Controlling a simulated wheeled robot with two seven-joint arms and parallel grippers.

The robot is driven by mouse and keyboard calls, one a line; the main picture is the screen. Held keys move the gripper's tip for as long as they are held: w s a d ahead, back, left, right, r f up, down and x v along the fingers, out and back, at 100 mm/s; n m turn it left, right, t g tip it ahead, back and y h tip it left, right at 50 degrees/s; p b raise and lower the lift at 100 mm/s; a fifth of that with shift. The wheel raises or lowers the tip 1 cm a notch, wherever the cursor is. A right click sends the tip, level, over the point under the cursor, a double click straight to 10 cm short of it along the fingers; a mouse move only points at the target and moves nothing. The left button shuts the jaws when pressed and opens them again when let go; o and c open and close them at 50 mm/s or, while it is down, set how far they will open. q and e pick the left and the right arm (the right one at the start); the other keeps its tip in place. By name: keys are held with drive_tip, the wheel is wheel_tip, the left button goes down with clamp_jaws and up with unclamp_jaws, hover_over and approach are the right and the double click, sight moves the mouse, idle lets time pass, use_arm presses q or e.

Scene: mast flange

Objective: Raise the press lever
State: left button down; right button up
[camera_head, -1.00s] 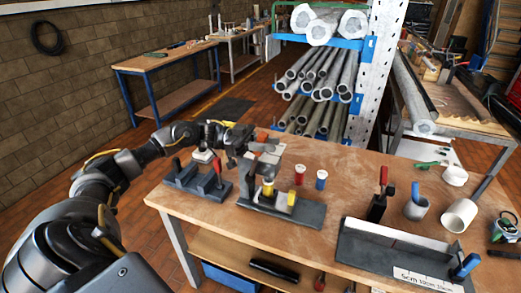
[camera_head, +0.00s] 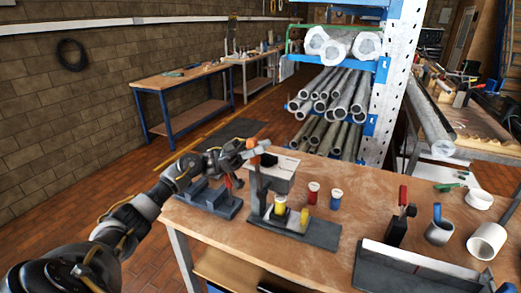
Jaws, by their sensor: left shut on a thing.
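The press (camera_head: 264,195) stands on a dark base plate (camera_head: 318,234) near the bench's left side. It has a dark upright column and a grey head. An orange tip (camera_head: 251,143) shows at the upper left of the press head, at the lever. My left gripper (camera_head: 244,150) reaches in from the left at this height and is shut on the press lever; its fingers partly hide the lever. My right gripper is not in view.
A dark fixture with a red handle (camera_head: 229,182) stands left of the press, under my left forearm.

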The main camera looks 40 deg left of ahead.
use_arm(q)
drive_tip(key=c, duration=1.2)
unclamp_jaws()
drive_tip(key=shift+a, duration=0.2)
drive_tip(key=shift+f, duration=0.15)
drive_tip(key=shift+a+f+b, duration=0.25)
drive_tip(key=shift+f+b, duration=0.05)
drive_tip(key=shift+b, duration=0.05)
drive_tip(key=b+v, duration=0.5)
drive_tip(key=v, duration=0.5)
drive_tip(key=shift+r, duration=0.15)
